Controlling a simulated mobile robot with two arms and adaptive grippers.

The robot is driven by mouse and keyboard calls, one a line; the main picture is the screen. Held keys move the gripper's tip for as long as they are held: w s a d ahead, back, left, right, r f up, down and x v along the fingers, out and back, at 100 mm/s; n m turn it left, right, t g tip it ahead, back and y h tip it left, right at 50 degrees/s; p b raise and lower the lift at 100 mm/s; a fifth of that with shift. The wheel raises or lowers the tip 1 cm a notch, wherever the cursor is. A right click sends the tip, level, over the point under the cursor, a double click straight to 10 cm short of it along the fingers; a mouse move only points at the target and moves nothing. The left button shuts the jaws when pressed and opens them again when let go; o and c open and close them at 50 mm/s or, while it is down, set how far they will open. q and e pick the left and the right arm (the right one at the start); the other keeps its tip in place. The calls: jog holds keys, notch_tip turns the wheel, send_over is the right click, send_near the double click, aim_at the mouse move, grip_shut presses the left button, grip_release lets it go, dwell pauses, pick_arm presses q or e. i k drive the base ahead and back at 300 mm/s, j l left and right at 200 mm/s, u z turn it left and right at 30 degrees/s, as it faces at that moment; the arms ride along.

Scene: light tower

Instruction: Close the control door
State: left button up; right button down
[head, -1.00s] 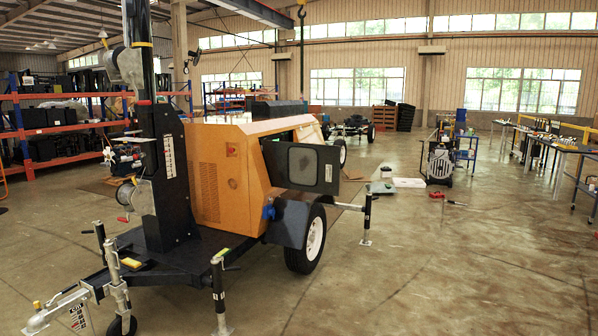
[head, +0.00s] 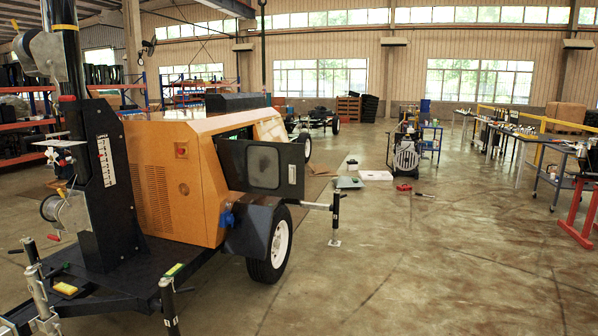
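The light tower trailer (head: 185,195) stands at the left, with an orange body, a black mast and a black deck. A dark door panel (head: 262,168) with a grey window-like inset stands out from the side of the orange body, above the wheel (head: 275,245). It looks swung open. I take it to be the control door; what lies behind it is hidden. Neither of my grippers shows in the head view.
An outrigger leg (head: 336,215) stands on the floor right of the wheel. Small items, including a red one (head: 404,187), lie farther back near a wheeled machine (head: 405,152). Workbenches (head: 510,135) line the right. The floor in the right foreground is clear.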

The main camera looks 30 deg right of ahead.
aim_at(259, 167)
jog(key=i+l, duration=1.5)
jog(key=i, duration=0.25)
jog(key=u, duration=0.05)
